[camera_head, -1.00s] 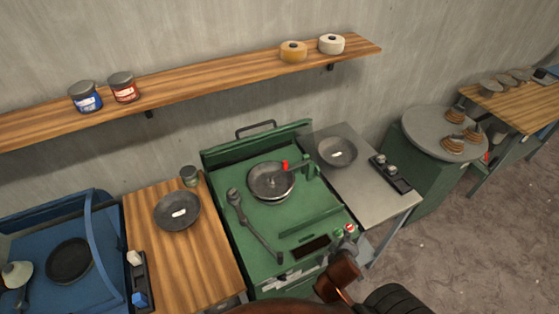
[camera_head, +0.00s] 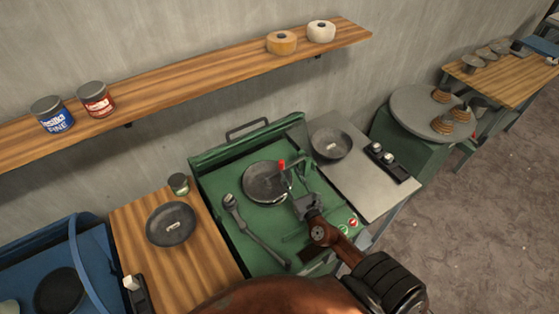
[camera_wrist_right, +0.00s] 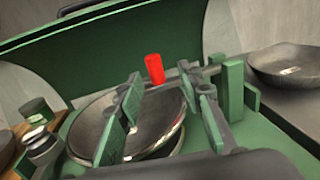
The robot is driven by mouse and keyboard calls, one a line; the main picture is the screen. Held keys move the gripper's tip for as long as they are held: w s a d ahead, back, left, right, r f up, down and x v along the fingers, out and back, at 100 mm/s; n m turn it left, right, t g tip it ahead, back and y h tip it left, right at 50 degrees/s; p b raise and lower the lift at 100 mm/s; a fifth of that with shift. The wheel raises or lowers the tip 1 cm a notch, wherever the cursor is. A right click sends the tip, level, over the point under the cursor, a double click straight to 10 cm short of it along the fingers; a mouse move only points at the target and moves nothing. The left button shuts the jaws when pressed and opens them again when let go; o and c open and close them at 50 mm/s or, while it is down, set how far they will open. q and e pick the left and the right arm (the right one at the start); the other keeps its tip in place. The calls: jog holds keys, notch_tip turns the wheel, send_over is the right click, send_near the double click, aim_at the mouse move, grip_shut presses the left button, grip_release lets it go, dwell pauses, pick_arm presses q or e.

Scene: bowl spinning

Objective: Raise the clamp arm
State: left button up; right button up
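The clamp arm is a thin dark bar with a red tip (camera_head: 282,164), lying over the dark bowl (camera_head: 262,184) on the green machine (camera_head: 220,178). In the right wrist view, the red tip (camera_wrist_right: 154,68) stands up above the bowl (camera_wrist_right: 92,122), and the bar runs right to a green bracket (camera_wrist_right: 234,88). My right gripper (camera_head: 298,192) is over the machine, just right of the bowl. In the right wrist view, its fingers (camera_wrist_right: 163,108) are apart with nothing held between them. The bar and red tip lie beyond the fingers. My left gripper is out of view.
A wooden table (camera_head: 210,255) with another bowl (camera_head: 171,222) stands left of the machine. A metal table (camera_head: 365,185) with a bowl (camera_head: 331,144) and a control box (camera_head: 388,161) stands right. A long-handled tool (camera_head: 245,225) lies on the machine. A shelf (camera_head: 190,85) runs above.

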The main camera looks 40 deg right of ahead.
aim_at(283, 165)
jog(key=x, duration=0.5)
jog(key=a+p+x, duration=0.1)
jog(key=x, duration=0.1)
jog(key=shift+w+d, duration=0.1)
jog(key=shift+w, duration=0.3)
grip_shut()
